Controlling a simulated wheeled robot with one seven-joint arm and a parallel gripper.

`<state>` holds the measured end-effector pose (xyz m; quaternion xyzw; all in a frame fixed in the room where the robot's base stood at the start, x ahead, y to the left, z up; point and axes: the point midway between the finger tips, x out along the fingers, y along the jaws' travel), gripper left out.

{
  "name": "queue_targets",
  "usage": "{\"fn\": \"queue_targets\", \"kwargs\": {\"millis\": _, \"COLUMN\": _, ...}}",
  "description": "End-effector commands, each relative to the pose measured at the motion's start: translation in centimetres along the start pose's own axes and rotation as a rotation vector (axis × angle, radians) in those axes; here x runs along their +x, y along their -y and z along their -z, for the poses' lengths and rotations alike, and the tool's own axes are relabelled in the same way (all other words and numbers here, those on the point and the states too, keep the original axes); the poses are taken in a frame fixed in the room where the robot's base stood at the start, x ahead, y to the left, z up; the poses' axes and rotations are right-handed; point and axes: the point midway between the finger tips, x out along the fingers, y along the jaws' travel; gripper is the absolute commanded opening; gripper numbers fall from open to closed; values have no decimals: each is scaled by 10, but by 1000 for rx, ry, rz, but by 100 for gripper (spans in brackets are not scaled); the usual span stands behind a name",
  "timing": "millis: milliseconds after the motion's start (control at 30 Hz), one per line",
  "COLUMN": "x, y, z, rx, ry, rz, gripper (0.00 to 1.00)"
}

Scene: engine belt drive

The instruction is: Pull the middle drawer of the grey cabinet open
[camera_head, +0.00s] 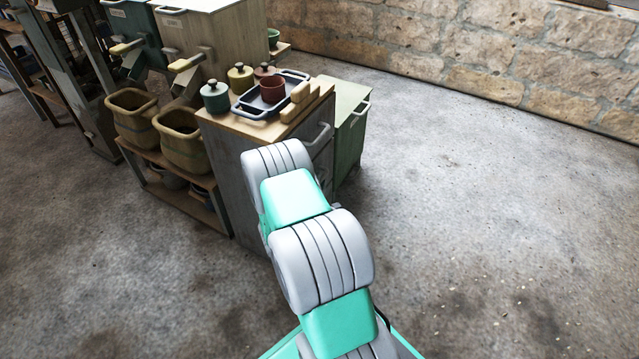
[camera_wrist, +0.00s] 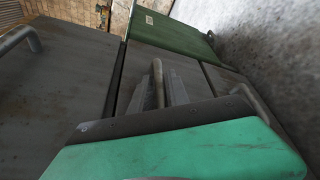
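The grey cabinet (camera_head: 238,160) stands under a wooden top in the head view, its drawer side partly hidden by my arm. One drawer handle (camera_head: 319,136) shows near the top. In the wrist view, the middle drawer (camera_wrist: 127,82) lies between two other grey fronts and looks about flush with them. Its bar handle (camera_wrist: 158,83) stands between the grey fingers of my gripper (camera_wrist: 162,92). The fingers sit close on both sides of the bar; whether they press on it I cannot tell.
Another handle (camera_wrist: 20,40) is at the left and one (camera_wrist: 252,100) at the right in the wrist view. A green cabinet (camera_head: 350,125) stands behind. The floor at right is clear.

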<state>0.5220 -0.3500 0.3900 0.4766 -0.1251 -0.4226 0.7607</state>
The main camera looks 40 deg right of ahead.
Motion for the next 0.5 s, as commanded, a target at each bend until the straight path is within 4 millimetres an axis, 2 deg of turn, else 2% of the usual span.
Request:
{"fn": "queue_targets", "kwargs": {"millis": 100, "x": 0, "y": 0, "z": -1, "rx": 1, "ry": 1, "rz": 1, "gripper": 21}}
{"fn": "queue_targets", "kwargs": {"millis": 367, "x": 0, "y": 0, "z": -1, "rx": 1, "ry": 1, "rz": 1, "gripper": 0}}
{"fn": "queue_targets", "kwargs": {"millis": 500, "x": 0, "y": 0, "z": -1, "rx": 1, "ry": 1, "rz": 1, "gripper": 0}}
